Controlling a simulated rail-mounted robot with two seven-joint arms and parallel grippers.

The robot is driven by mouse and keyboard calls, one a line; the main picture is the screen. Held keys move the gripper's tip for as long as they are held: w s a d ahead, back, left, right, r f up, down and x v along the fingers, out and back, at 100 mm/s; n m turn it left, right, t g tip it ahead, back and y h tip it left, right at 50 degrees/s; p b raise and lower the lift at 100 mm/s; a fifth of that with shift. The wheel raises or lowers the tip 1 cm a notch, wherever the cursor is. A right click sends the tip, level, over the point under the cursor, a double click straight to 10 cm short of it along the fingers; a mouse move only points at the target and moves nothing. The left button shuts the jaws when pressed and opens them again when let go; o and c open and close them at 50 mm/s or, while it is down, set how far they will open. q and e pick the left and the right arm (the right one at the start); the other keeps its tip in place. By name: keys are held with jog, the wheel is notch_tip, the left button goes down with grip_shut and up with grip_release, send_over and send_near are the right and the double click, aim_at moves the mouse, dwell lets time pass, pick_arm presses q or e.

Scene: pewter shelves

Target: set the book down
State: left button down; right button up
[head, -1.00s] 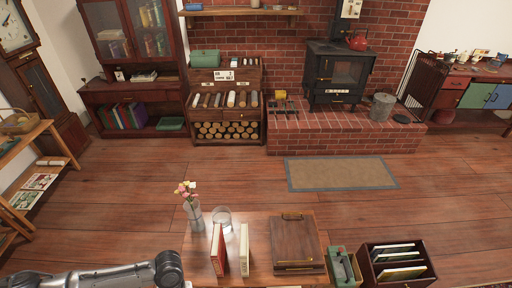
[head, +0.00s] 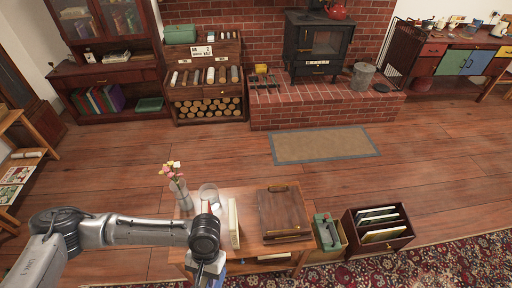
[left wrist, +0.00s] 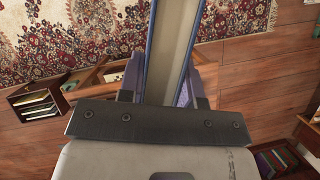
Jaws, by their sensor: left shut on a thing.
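My left gripper (head: 207,275) is at the bottom edge of the head view, in front of the low wooden table (head: 250,192). It is shut on a book, seen edge-on in the left wrist view (left wrist: 170,50) with cream pages between blue cover edges. The gripper's fingers (left wrist: 170,88) lie on both sides of it. In the head view only a bit of blue shows beside the gripper. A cream book (head: 234,222) stands upright on the table. My right gripper is not in view.
A flower vase (head: 180,195) and a glass (head: 208,192) stand at the table's back left. A wooden box (head: 284,213) fills much of its right side.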

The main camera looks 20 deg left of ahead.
pick_arm(q)
jog(key=w+d+r+m, duration=0.1)
jog(key=w+r, duration=0.7)
jog(key=r, duration=0.4)
jog(key=w+d+r+m, duration=0.1)
jog(key=w+r, duration=0.7)
jog(key=r, duration=0.3)
jog(key=s+r+p, duration=0.8)
jog(key=r+p, duration=0.4)
jog(key=p, duration=0.4)
jog(key=shift+s+r+y, duration=0.25)
jog(key=shift+r+y, duration=0.05)
jog(key=shift+r, duration=0.1)
